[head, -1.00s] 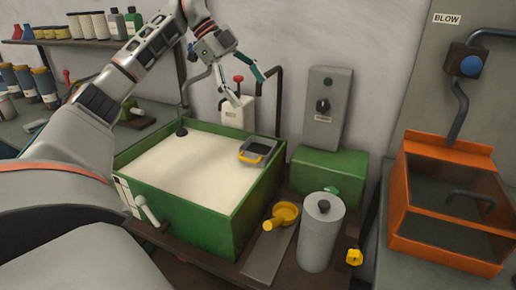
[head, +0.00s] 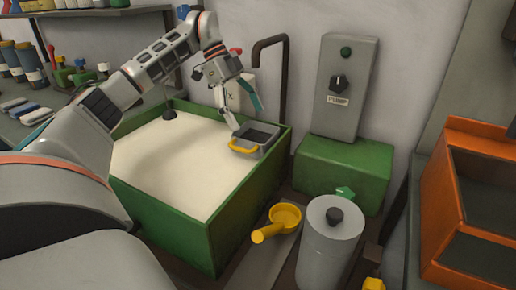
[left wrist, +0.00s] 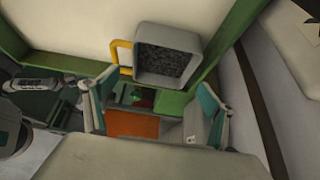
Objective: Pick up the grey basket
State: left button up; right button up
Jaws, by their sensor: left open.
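The grey basket (head: 260,137) is a small open box with a yellow handle (head: 241,149) on its near side. It sits at the far right corner of the green tank (head: 228,220), at the surface of the pale filling (head: 160,160). My left gripper (head: 248,116) is open and empty, just above and behind the basket, with one fingertip close to its left rim. Whether they touch cannot be told. In the left wrist view the basket (left wrist: 168,58) and its handle show beyond the spread fingers (left wrist: 155,85). My right gripper is not in view.
A grey lidded canister (head: 328,245) and a yellow ladle (head: 275,222) stand right of the tank. Behind them are a green box (head: 342,175) and a grey pump switch panel (head: 345,85). An orange bin (head: 445,195) is at the right. A dark pipe (head: 284,75) rises behind the tank.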

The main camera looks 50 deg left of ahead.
aim_at(256, 132)
pick_arm(q)
jog(key=x, duration=0.1)
jog(key=b+x, duration=0.1)
jog(key=x, duration=0.1)
jog(key=b+x, duration=0.1)
jog(key=x, duration=0.1)
jog(key=shift+w+a+f, duration=0.15)
jog(key=shift+a+f, duration=0.15)
jog(key=shift+w+d+f, duration=0.15)
jog(key=shift+d+f, duration=0.15)
jog(key=shift+f, duration=0.1)
jog(key=shift+r, duration=0.15)
jog(key=c, duration=1)
